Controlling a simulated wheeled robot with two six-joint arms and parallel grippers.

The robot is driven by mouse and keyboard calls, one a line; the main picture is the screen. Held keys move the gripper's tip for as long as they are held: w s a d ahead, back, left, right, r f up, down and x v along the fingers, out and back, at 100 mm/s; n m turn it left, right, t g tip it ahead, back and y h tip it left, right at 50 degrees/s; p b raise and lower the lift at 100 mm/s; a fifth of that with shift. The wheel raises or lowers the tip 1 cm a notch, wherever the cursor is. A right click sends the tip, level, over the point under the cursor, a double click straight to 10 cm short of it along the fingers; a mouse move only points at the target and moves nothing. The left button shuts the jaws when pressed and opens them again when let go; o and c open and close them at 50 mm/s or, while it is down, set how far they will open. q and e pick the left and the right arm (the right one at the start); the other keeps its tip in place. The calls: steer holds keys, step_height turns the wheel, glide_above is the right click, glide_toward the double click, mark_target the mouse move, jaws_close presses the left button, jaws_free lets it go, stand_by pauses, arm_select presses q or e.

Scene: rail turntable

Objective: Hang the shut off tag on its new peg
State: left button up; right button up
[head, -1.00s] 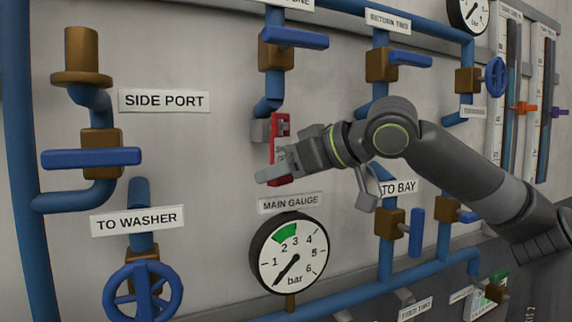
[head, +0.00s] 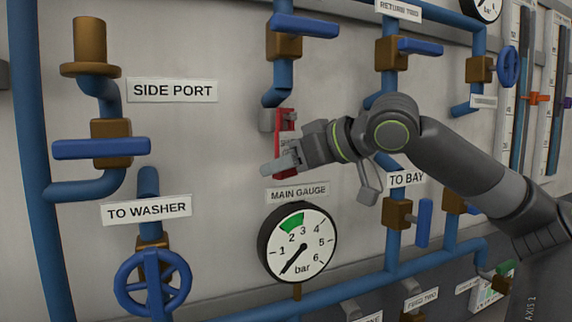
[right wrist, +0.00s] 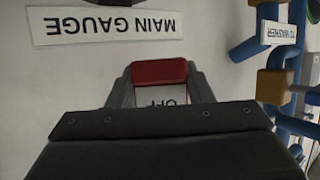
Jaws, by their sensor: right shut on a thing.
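The red shut off tag (head: 285,121) has a white label, partly covered by the gripper. It is upright in front of the wall panel, above the MAIN GAUGE sign. My right gripper (head: 281,165) is shut on its lower part. In the right wrist view the tag's red end (right wrist: 159,72) sits between the two fingers, with part of its lettering showing. A small grey block (head: 266,120) on the wall is just left of the tag's upper part; I cannot tell whether they touch. My left gripper is not in view.
The round main gauge (head: 297,243) is below the tag. A blue pipe with a brown valve (head: 284,44) and blue lever comes down above it. Other valves and pipes stand left and right. Bare wall lies between the SIDE PORT sign (head: 173,90) and the tag.

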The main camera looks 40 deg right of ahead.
steer(key=o, duration=1)
steer(key=shift+s+d+b, duration=0.1)
steer(key=shift+s+b, duration=0.25)
steer(key=shift+b, duration=0.15)
steer(key=b+v, duration=0.5)
steer(key=v, duration=1.1)
steer(key=shift+s+d+r, duration=0.1)
steer(key=shift+s+r, duration=0.2)
